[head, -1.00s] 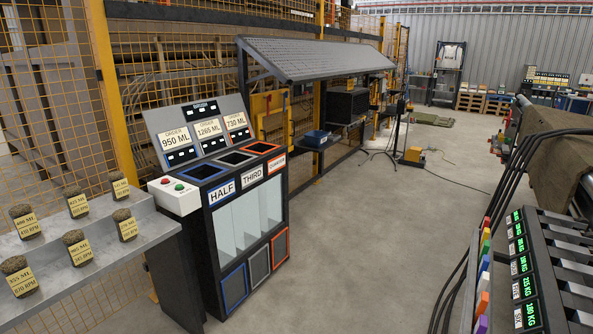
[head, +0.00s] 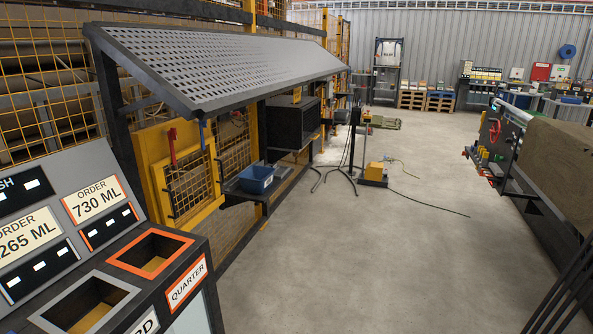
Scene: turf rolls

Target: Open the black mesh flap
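I cannot tell for sure which of these is the black mesh flap. Neither of my grippers shows in the head view.
The order station (head: 140,255) with open bins fills the lower left. A blue bin (head: 256,180) sits on a low shelf beside the yellow gate (head: 180,185). A black stand (head: 350,150) and yellow unit (head: 375,172) with a cable stand ahead. The middle floor is clear.

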